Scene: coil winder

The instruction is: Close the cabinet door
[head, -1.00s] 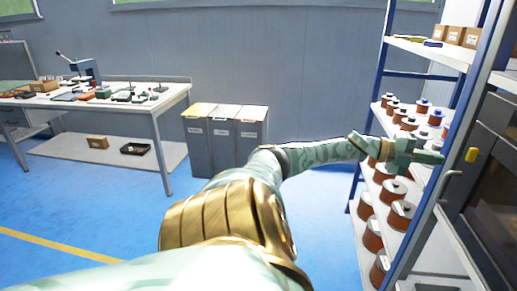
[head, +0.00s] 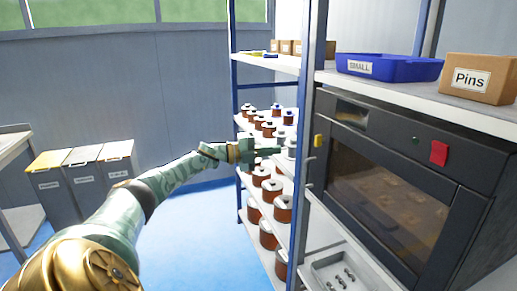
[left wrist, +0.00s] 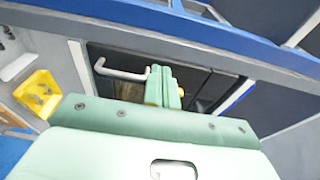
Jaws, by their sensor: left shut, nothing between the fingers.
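The cabinet (head: 400,140) is a dark box with a wide glass window, on the right of the head view. Its pale handle (head: 307,170) stands out at the left edge, below a small yellow part (head: 319,140). I cannot tell whether the door is fully shut or slightly ajar. My left gripper (head: 279,150) is shut and empty, pointing right, a little left of the handle in the head view. In the left wrist view, its fingers (left wrist: 164,86) are together in front of the dark cabinet, beside the pale handle (left wrist: 122,73). Contact cannot be told.
Shelves with copper coils (head: 266,185) stand behind the gripper. A blue tray (head: 390,67) and a Pins box (head: 478,78) sit above the cabinet. A tray with small metal parts (head: 338,272) lies below. Grey bins (head: 88,182) stand left, with open blue floor between.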

